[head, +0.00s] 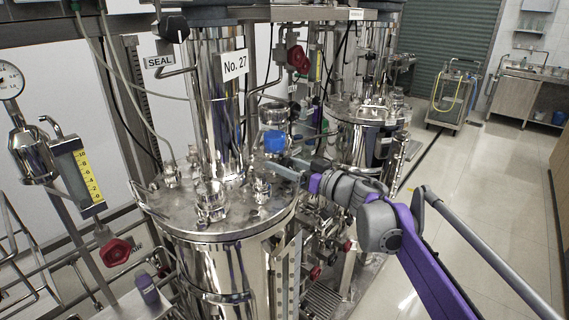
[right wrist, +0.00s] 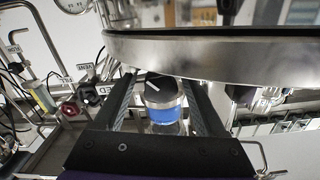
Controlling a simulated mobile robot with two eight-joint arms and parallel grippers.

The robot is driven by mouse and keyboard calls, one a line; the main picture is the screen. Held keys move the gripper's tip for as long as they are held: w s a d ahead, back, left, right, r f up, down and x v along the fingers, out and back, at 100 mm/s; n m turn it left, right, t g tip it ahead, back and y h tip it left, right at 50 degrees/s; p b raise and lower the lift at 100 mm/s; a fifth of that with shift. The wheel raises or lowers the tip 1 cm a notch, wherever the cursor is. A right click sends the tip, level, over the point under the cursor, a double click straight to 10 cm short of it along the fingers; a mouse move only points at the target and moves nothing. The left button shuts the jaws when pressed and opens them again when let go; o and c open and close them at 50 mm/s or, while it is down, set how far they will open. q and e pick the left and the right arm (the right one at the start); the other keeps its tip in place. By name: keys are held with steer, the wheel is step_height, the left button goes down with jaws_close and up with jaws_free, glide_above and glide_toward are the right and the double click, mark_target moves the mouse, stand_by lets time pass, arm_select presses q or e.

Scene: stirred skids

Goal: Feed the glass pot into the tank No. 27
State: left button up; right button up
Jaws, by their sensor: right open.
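The tank with the sign No. 27 (head: 234,66) is a tall shiny steel vessel with a round flat lid (head: 225,212) bearing several fittings. The glass pot (head: 274,141), with blue contents and a grey upper part, shows at the right back edge of that lid. I cannot tell what it rests on. My right gripper (head: 284,167) is close to it, just in front and below in the head view. In the right wrist view the pot (right wrist: 162,110), with a dark top and metal band, sits between the open fingers (right wrist: 160,88). My left gripper is not in view.
A second steel tank (head: 362,112) stands behind to the right. A gauge glass with a yellow scale (head: 84,174) and red knobs (head: 115,251) are at left. In the wrist view a broad metal rim (right wrist: 220,52) crosses above the fingers. Open floor (head: 480,170) lies at right.

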jaws_close()
stand_by(0.4)
steer(key=shift+n, duration=0.4)
steer(key=n, duration=0.2)
steer(key=shift+n+p, duration=0.3)
steer(key=shift+n, duration=1.6)
jaws_free()
